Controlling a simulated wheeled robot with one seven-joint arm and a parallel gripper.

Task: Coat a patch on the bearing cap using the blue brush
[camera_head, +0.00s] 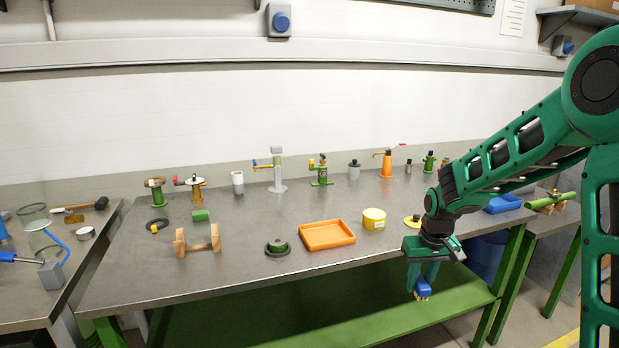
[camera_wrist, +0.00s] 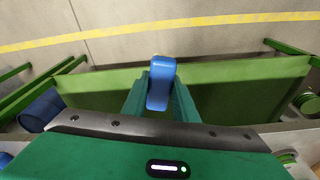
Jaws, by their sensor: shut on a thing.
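My gripper (camera_head: 422,278) is shut on the blue brush (camera_head: 424,287), which hangs with its yellowish bristles down. The brush is in front of the workbench's front edge, clear of the top. A dark round flange with a green hub (camera_head: 278,247) lies near the front of the bench, left of the orange tray. It may be the bearing cap, but I cannot tell for certain. It is well to the left of my gripper.
The orange tray (camera_head: 327,234), a yellow tub (camera_head: 374,218) and a wooden cradle (camera_head: 198,241) stand on the bench (camera_head: 150,281). Several pumps and fittings line the back. A blue tray (camera_head: 502,204) is at right. A green lower shelf (camera_head: 330,320) lies below the bench top.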

